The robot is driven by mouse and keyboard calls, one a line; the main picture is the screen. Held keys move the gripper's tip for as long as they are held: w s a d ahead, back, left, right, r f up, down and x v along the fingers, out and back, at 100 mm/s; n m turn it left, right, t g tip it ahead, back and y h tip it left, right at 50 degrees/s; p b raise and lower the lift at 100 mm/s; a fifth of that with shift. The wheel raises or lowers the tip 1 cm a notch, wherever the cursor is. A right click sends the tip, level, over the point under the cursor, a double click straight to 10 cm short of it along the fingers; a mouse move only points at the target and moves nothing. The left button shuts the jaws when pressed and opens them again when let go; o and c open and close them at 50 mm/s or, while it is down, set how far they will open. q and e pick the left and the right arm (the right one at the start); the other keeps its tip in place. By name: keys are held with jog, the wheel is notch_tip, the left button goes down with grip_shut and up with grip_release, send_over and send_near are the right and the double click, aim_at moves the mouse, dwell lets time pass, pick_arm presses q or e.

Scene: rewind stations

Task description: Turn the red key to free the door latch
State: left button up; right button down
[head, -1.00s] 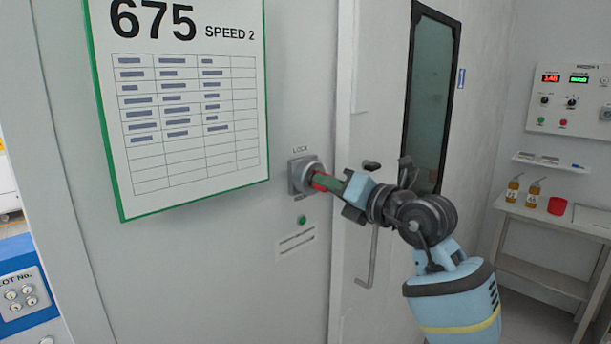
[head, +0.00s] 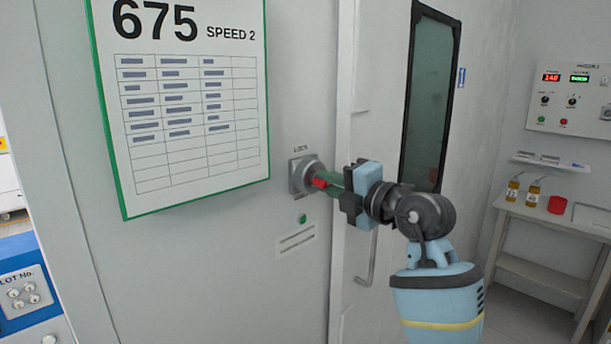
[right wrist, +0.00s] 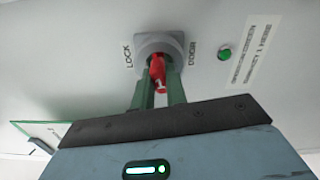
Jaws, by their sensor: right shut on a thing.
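The red key (head: 320,183) sits in the grey lock housing (head: 299,175) on the pale wall panel beside the door. In the right wrist view the red key (right wrist: 158,74) shows between two green fingers, in front of the round lock (right wrist: 160,44) marked LOCK and DOOR. My right gripper (head: 330,182) is shut on the key, reaching in from the right. The door (head: 385,130) with a dark window stands right of the lock and looks closed. My left gripper is not in view.
A green-framed chart (head: 185,160) hangs left of the lock. A green button (head: 302,218) is below it. The door handle (head: 372,260) is partly behind my arm. A side table (head: 560,222) with bottles and a red cup stands at the right.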

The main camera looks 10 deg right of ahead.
jog(key=m, duration=0.3)
jog(key=shift+a+m, duration=0.1)
jog(key=shift+m, duration=0.2)
jog(key=c, duration=1.3)
grip_release()
jog(key=shift+c, duration=0.2)
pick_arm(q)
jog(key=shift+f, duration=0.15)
